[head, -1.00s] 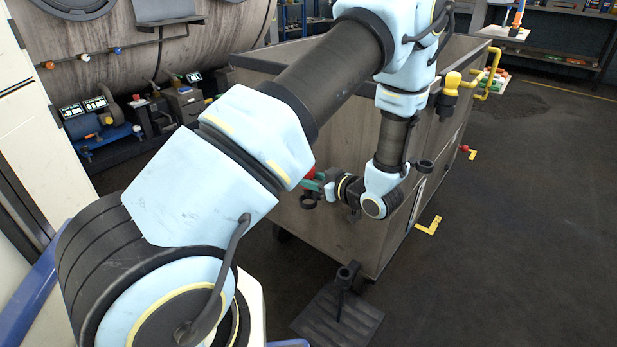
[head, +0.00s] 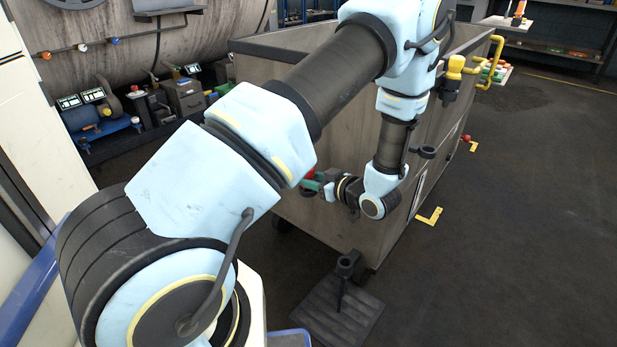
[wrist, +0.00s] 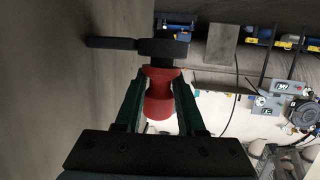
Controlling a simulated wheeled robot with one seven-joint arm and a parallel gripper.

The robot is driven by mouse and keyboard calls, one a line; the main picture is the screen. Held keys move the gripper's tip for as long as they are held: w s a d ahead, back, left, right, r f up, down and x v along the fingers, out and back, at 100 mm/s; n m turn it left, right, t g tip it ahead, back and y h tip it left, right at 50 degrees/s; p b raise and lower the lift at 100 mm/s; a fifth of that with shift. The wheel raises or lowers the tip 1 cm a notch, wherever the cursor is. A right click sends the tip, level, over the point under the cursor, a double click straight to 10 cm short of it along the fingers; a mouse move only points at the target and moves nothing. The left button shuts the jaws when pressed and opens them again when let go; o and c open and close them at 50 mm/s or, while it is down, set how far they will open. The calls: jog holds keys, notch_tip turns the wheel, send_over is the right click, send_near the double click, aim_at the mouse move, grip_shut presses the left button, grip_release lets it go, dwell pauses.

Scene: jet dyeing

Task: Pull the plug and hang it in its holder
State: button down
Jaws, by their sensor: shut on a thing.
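My gripper (head: 313,184), with green fingers, is low beside the end wall of the large grey cart (head: 330,222). In the wrist view my gripper (wrist: 160,82) is shut on a red plug (wrist: 159,108). The plug shows as a red stepped body between the fingers. In the head view only a little red of the plug (head: 308,172) shows; my arm hides the rest.
A black foot plate with a post (head: 338,308) stands on the floor before the cart. Open floor lies to the right.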

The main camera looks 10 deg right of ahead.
dwell(0.3)
jog(key=shift+c, duration=2.2)
grip_release()
jog(key=v, duration=1.1)
jog(key=shift+p, duration=0.45)
jog(key=shift+a, duration=0.1)
